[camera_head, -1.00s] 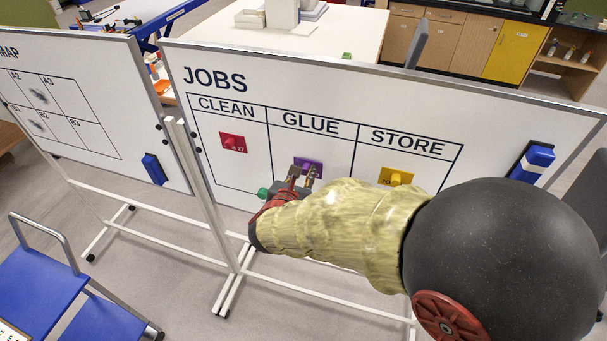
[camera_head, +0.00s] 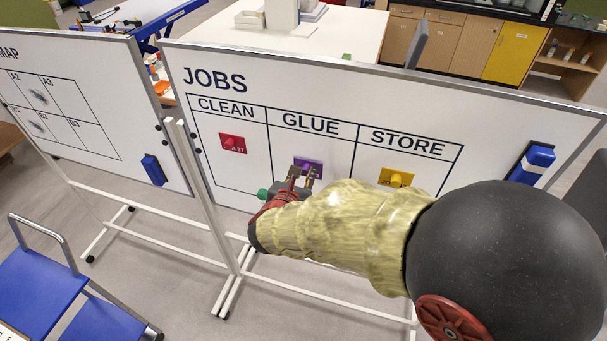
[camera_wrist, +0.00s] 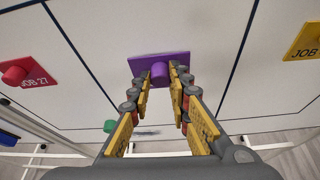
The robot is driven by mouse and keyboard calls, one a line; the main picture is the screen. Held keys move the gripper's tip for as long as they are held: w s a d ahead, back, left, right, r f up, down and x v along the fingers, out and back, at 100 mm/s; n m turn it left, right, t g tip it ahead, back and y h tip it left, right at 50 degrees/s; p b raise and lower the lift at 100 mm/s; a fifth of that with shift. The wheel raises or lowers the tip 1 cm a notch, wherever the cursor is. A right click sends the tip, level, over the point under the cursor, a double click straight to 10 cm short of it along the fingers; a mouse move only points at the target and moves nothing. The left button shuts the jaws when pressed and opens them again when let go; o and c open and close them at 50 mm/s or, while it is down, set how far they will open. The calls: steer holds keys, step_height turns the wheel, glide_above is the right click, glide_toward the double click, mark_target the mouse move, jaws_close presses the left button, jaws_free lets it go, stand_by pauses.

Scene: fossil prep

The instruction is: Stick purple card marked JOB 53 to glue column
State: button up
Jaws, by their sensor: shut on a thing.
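The purple card (camera_wrist: 145,66) is at the whiteboard's GLUE column, below the GLUE heading, slightly tilted in the wrist view. It also shows in the head view (camera_head: 311,163), partly hidden by my gripper. My gripper (camera_wrist: 167,72) is shut on the card's round purple knob (camera_wrist: 160,71). The card's face appears flat against or very close to the board; I cannot tell whether it touches. Its marking is not readable. The JOBS board (camera_head: 350,98) has columns CLEAN, GLUE and STORE.
A red card (camera_head: 233,143) is in the CLEAN column and a yellow card (camera_head: 396,177) is in the STORE column. A blue eraser (camera_head: 531,164) is at the board's right. A second board (camera_head: 100,75) stands left.

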steer(key=shift+w+d, duration=0.3)
steer(key=shift+w, duration=0.45)
stand_by(0.5)
steer(key=o, duration=0.9)
steer(key=s, duration=0.2)
steer(key=s+a, duration=0.1)
steer(key=s, duration=0.1)
steer(key=s+a, duration=0.1)
steer(key=s, duration=0.1)
steer(key=shift+s+a, duration=0.2)
steer(key=shift+s, duration=0.15)
